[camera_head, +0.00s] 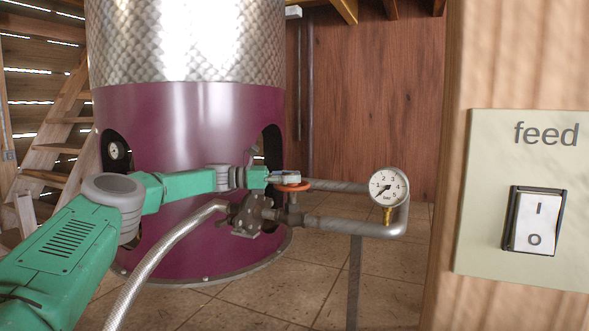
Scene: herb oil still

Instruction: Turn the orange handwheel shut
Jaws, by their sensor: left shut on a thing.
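The orange handwheel (292,187) sits on a valve on the grey pipe, in front of the purple lower part of the still. I see it nearly edge-on as a thin disc. My left gripper (287,179) reaches in from the left on its green arm. Its fingers are at the top of the handwheel and shut on it. The fingers hide part of the wheel, and I cannot tell how far the valve is turned. My right gripper is not in view.
A pressure gauge (389,187) stands on the pipe bend right of the valve. A braided hose (160,252) runs to the fitting below my arm. A wooden post with a feed switch panel (527,200) fills the right side. Wooden stairs (55,150) stand behind left.

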